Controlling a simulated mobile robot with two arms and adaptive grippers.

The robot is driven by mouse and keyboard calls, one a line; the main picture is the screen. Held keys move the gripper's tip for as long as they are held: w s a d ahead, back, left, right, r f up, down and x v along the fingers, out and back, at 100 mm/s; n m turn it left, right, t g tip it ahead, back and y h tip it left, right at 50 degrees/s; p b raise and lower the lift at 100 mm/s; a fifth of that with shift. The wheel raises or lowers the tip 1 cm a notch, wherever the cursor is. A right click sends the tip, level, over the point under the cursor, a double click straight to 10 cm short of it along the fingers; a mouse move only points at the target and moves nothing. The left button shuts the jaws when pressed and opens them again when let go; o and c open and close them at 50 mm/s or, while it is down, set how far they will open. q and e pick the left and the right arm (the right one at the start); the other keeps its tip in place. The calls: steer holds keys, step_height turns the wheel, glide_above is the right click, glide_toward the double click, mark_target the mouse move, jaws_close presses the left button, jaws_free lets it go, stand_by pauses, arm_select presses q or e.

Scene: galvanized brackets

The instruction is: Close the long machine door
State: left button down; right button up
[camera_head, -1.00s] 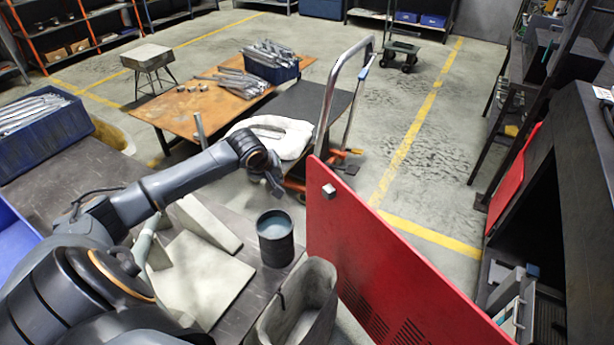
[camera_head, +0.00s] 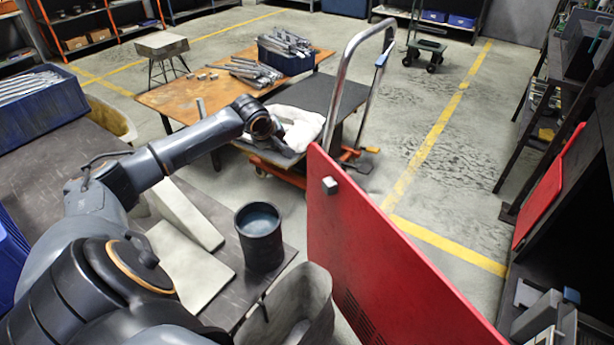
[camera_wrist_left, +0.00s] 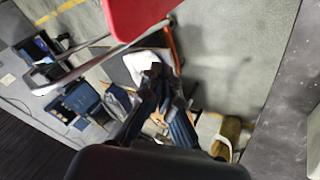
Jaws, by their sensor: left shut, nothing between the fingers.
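The long red machine door (camera_head: 385,255) stands open in the head view, angled away from the dark machine (camera_head: 570,240) at the right. A small grey block (camera_head: 330,186) sits near its upper left corner. The door's red edge also shows at the top of the left wrist view (camera_wrist_left: 138,14). My left gripper (camera_head: 287,147) is shut and empty, to the left of the door's far edge and apart from it in the picture. In the left wrist view its dark fingers (camera_wrist_left: 156,80) point toward the cart area below the door. My right gripper is not in view.
A push cart (camera_head: 340,95) with a white sack (camera_head: 298,128) stands behind the door. A dark bucket (camera_head: 260,238) and a grey bin (camera_head: 300,305) stand left of the door. A second red panel (camera_head: 548,188) is at the machine. Floor beyond the door is open.

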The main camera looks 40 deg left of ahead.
arm_select(q)
steer(key=d+b+x, duration=0.1)
steer(key=b+x, duration=0.2)
steer(key=x, duration=0.6)
steer(key=d+f+b+x, duration=0.1)
steer(key=d+b+x, duration=0.1)
steer(key=x, duration=0.7)
steer(key=shift+s+f+b, duration=0.15)
steer(key=shift+s+b, duration=0.05)
steer(key=shift+b, duration=0.5)
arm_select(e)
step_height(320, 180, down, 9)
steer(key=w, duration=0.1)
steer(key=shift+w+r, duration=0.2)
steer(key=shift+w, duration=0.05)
arm_select(q)
steer(key=shift+a, duration=0.1)
